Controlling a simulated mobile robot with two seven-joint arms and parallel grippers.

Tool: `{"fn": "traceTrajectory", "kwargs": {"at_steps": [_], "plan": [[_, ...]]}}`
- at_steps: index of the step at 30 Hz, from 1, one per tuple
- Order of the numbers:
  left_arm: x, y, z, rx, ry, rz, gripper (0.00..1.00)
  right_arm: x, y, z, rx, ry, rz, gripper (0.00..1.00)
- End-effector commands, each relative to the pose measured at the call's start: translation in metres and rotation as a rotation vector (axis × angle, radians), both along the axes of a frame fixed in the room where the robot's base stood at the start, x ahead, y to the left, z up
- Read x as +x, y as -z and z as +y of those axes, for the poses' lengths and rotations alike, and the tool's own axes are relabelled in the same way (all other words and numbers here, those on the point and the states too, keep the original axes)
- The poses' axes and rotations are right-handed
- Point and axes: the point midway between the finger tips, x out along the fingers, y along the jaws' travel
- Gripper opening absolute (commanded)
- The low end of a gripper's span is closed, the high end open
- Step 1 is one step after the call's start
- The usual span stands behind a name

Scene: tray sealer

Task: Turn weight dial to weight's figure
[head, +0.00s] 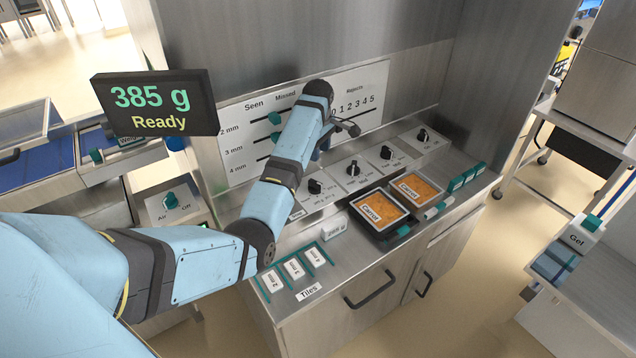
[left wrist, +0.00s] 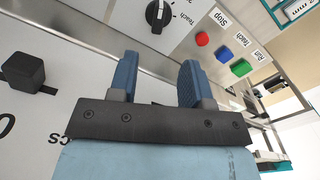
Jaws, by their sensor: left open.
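The black display (head: 155,103) at the upper left of the head view reads "385 g" and "Ready". Several black dials stand in a row on white plates along the back of the counter, including the first dial (head: 315,187), second (head: 353,169), third (head: 386,153) and fourth (head: 422,135). Their small labels are too small to read, so I cannot tell which is the weight dial. My left gripper (left wrist: 157,82) is open and empty, with no dial between its blue fingers. In the left wrist view, a black dial (left wrist: 158,14) lies beyond the fingertips. My right gripper is out of view.
Two orange "Carrot" trays (head: 378,209) (head: 416,188) sit on the counter before the dials. A white back panel (head: 238,158) carries sliders; a black slider knob (left wrist: 22,72) is beside the gripper. Red, blue and green buttons (left wrist: 223,54) lie to the right.

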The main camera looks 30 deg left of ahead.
Motion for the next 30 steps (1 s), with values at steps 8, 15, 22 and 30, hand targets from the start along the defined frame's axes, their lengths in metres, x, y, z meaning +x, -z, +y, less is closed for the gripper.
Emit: {"fn": "traceTrajectory", "kwargs": {"at_steps": [8, 15, 22, 30], "plan": [[-0.001, 0.06, 0.0, 0.001, 0.002, 0.002, 0.45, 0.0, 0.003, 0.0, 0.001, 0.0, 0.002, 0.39], [-0.001, 0.103, 0.0, 0.001, 0.003, 0.0, 0.45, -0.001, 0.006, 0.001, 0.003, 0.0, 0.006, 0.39], [-0.001, 0.12, 0.0, 0.002, 0.003, -0.002, 0.45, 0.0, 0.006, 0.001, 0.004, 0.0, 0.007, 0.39], [-0.001, 0.122, 0.0, 0.002, 0.003, -0.003, 0.45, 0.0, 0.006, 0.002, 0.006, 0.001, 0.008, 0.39]]}}
